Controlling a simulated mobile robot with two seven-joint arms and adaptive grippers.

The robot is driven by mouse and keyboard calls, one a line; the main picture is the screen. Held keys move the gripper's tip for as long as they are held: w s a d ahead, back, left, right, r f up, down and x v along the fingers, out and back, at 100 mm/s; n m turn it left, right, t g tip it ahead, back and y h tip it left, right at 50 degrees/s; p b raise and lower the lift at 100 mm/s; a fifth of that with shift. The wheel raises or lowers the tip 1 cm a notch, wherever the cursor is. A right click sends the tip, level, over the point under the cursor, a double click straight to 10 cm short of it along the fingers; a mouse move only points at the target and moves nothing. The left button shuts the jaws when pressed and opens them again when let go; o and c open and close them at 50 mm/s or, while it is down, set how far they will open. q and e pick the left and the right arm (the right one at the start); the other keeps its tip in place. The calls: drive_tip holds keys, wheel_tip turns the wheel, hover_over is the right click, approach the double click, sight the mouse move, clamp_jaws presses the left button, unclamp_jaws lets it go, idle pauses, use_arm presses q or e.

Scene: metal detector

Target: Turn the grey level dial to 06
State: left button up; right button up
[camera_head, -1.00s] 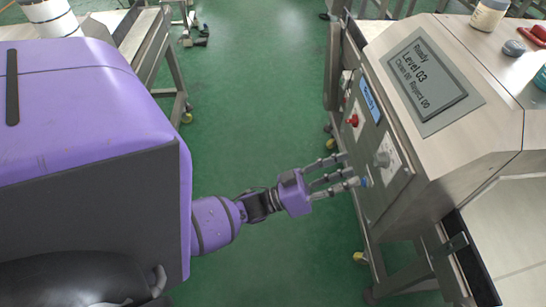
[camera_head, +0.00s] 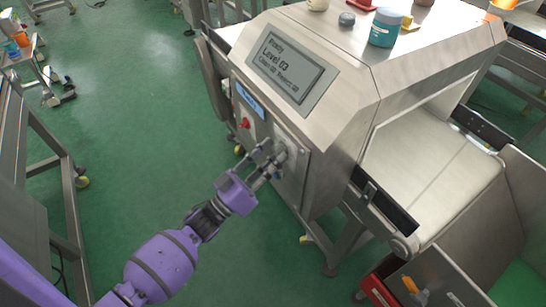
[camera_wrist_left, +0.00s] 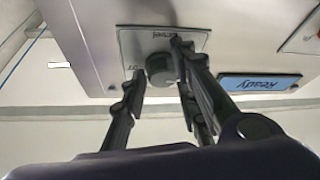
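The grey level dial (camera_head: 280,157) sits on a pale plate on the front of the metal detector (camera_head: 310,110). The screen (camera_head: 293,64) reads Ready, Level 03. My left gripper (camera_head: 271,160) reaches the dial from the lower left, fingers spread. In the left wrist view the dial (camera_wrist_left: 161,68) lies between the fingertips of the left gripper (camera_wrist_left: 158,75); one finger is left of it, others on the right, close to its side. I cannot tell whether they touch it. My right gripper is not in view.
A red button (camera_head: 245,123) and a blue Ready label (camera_head: 250,100) are left of the dial. A teal jar (camera_head: 385,28) stands on top of the machine. The conveyor (camera_head: 430,160) juts out at right. Green floor is clear at lower left.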

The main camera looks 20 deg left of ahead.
use_arm(q)
drive_tip(key=shift+d+r, duration=0.1)
drive_tip(key=shift+d, duration=0.05)
drive_tip(key=shift+c, duration=1.1)
